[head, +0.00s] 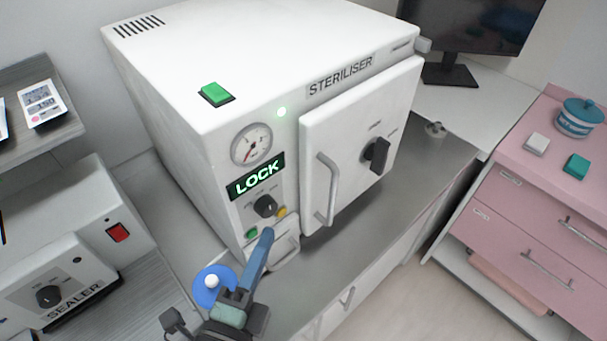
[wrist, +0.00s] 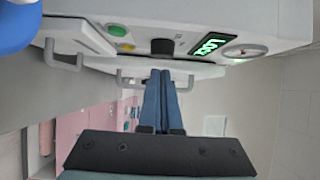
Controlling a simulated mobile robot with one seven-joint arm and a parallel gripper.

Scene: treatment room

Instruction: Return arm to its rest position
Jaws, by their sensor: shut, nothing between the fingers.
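My gripper (head: 262,248) is in front of the lower left of the white steriliser (head: 190,70), near its control panel. In the wrist view my gripper (wrist: 162,74) shows its two blue fingers together, with nothing between them. The steriliser's door (head: 345,130) is closed, and its display (head: 257,176) reads LOCK in green. The display also shows in the wrist view (wrist: 207,45). I cannot tell whether the fingertips touch the panel.
A sealer (head: 70,270) stands at the left, below a shelf (head: 35,120). A blue round object with a white knob (head: 212,282) is beside my gripper. A pink drawer cabinet (head: 530,210) stands at the right. A monitor (head: 470,35) is behind. Floor shows between counter and cabinet.

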